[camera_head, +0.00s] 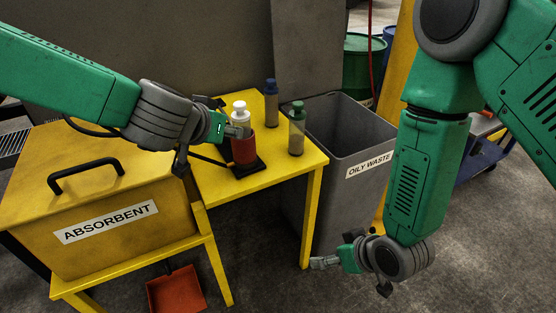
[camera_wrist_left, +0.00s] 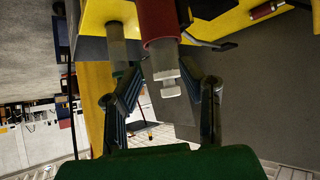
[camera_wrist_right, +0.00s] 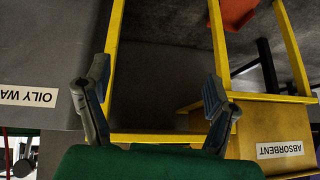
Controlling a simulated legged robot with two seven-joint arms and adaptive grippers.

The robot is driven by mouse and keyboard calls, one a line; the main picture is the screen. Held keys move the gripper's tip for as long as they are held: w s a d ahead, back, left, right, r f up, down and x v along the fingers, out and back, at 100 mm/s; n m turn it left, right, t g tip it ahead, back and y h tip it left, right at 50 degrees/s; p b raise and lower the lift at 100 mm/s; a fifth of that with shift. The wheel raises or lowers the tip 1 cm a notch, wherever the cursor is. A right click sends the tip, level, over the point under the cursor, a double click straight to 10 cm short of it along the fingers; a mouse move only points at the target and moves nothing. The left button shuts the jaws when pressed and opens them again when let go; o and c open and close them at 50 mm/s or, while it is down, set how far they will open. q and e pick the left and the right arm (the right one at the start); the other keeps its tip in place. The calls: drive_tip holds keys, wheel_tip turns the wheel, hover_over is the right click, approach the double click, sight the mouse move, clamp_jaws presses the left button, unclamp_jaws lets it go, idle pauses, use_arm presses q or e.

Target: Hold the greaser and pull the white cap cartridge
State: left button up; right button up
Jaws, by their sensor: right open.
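The red greaser (camera_head: 244,152) stands upright on a black base on the yellow table. The white cap cartridge (camera_head: 239,110) sticks up from its top. The left wrist view shows the red greaser (camera_wrist_left: 157,22) and the white cap (camera_wrist_left: 167,78) upside down. My left gripper (camera_head: 236,131) is at the greaser's upper end, below the cap. Its fingers (camera_wrist_left: 163,68) are drawn in close and appear shut on the greaser; the contact is partly hidden. My right gripper (camera_head: 320,263) is low beside the table's front leg, empty, with its fingers (camera_wrist_right: 155,78) wide apart.
A blue-capped bottle (camera_head: 271,102) and a green-capped bottle (camera_head: 297,130) stand right of the greaser on the yellow table (camera_head: 222,186). The grey oily waste bin (camera_head: 345,190) is beside the table. The absorbent box (camera_head: 105,225) is at left, above a red dustpan (camera_head: 176,290).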

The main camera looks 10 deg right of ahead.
drive_tip(key=w+a+r+n+t+y, duration=0.1)
drive_tip(key=w+a+r+t+y, duration=0.15)
drive_tip(key=w+a+r, duration=0.4)
drive_tip(key=n+t+y, duration=0.2)
drive_tip(key=n+t, duration=0.1)
approach(251, 155)
use_arm(q)
drive_tip(key=shift+a, duration=0.2)
use_arm(e)
drive_tip(key=shift+g, duration=0.25)
drive_tip(key=x, duration=1.3)
drive_tip(key=shift+w, duration=0.2)
clamp_jaws()
use_arm(q)
drive_tip(key=shift+o, duration=1.1)
wheel_tip(251, 155, up, 6)
drive_tip(key=w+a+m+h, duration=0.1)
drive_tip(key=w+m+h, duration=0.1)
drive_tip(key=h, duration=0.1)
drive_tip(key=shift+f+x, duration=0.15)
drive_tip(key=shift+x, duration=1.95)
drive_tip(key=shift+f+x, duration=0.15)
drive_tip(key=shift+x, duration=2)
use_arm(e)
drive_tip(key=shift+d, duration=0.1)
use_arm(q)
drive_tip(key=shift+s+a, duration=0.1)
drive_tip(key=shift+s, duration=0.1)
